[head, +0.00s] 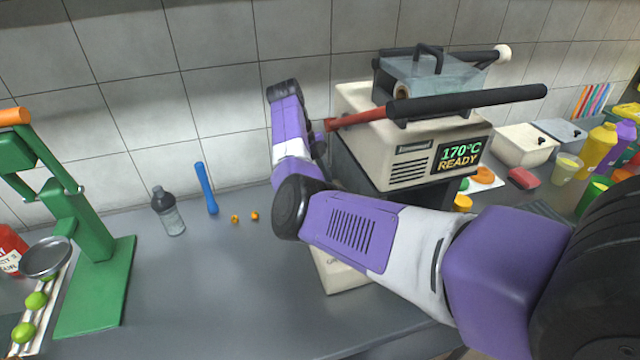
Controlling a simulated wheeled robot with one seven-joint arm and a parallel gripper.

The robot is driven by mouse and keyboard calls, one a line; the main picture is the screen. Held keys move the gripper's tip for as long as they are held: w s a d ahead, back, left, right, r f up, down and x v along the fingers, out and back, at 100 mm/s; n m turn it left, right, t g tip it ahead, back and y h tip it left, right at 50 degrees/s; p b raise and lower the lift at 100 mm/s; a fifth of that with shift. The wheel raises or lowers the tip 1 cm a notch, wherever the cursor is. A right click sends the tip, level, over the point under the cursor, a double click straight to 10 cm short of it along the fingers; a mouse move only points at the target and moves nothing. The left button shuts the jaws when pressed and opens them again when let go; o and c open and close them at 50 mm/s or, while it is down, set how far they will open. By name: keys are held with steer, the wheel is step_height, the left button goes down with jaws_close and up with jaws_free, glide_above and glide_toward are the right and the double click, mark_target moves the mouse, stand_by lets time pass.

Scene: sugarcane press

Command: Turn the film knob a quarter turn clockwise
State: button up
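The sealing machine (408,165) stands right of centre, with a display reading 170°C READY.
A red lever with a long black grip (470,103) juts right across the machine's top. Tubs (522,145) and bottles (598,147) crowd the right.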

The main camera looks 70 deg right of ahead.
steer(key=shift+m, duration=0.6)
steer(key=shift+y, duration=0.3)
steer(key=o, duration=1.4)
steer(key=shift+c, duration=0.2)
steer(key=v, duration=0.7)
steer(key=shift+r+p, duration=0.4)
steer(key=shift+p, duration=0.05)
steer(key=shift+w, duration=0.1)
